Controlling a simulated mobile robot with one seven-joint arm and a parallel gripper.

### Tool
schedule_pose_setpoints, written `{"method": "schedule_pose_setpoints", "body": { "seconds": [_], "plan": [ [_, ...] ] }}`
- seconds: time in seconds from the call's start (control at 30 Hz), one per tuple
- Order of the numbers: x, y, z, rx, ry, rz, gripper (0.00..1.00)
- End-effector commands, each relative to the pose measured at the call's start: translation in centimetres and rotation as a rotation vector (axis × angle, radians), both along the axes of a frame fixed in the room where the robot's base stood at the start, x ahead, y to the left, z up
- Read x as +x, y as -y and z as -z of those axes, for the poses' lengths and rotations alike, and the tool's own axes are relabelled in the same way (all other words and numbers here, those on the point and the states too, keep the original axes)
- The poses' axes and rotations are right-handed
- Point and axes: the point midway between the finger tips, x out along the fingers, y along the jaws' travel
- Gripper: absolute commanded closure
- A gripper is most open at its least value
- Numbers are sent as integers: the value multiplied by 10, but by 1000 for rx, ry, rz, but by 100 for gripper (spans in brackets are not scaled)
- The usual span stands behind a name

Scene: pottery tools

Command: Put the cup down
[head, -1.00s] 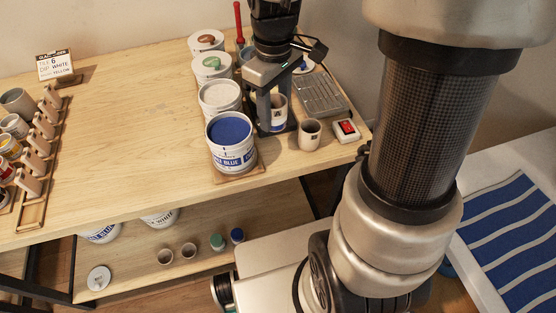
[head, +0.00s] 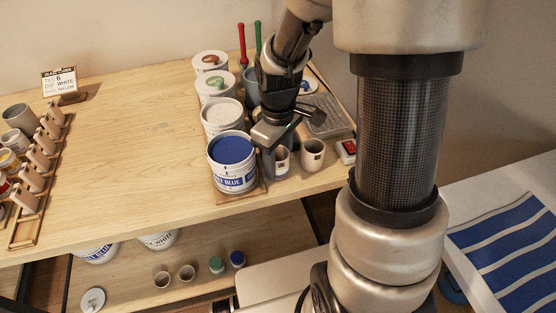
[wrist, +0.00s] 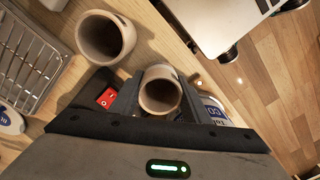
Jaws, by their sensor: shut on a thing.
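My gripper (head: 274,158) is shut on a small grey-beige cup (head: 282,162), with a finger on either side of it. In the wrist view the held cup (wrist: 160,92) sits between the fingertips, its open mouth toward the camera. It looks empty and roughly upright. It is at the table's front right, between the blue glaze bucket (head: 233,178) and a second, similar cup (head: 313,153). I cannot tell whether its base touches the table (head: 130,150). The second cup also shows in the wrist view (wrist: 105,38), apart from the held one.
Several glaze buckets stand in a row left of my gripper, including a white one (head: 222,117). A wire-topped metal tray (head: 326,118) and a red-switched box (head: 347,148) are to the right. The table's front edge is close. The table's middle is clear.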

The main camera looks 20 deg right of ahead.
Motion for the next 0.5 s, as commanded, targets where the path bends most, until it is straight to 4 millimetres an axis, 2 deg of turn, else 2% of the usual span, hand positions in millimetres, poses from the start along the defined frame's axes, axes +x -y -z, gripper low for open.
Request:
{"method": "schedule_pose_setpoints", "body": {
  "seconds": [0.2,0.23,0.3,0.5],
  "plan": [
    [0,0,5,0,0,1,81],
    [0,0,3,0,0,1,53],
    [0,0,3,0,0,1,41],
    [0,0,3,1,-1,0,39]
  ]
}}
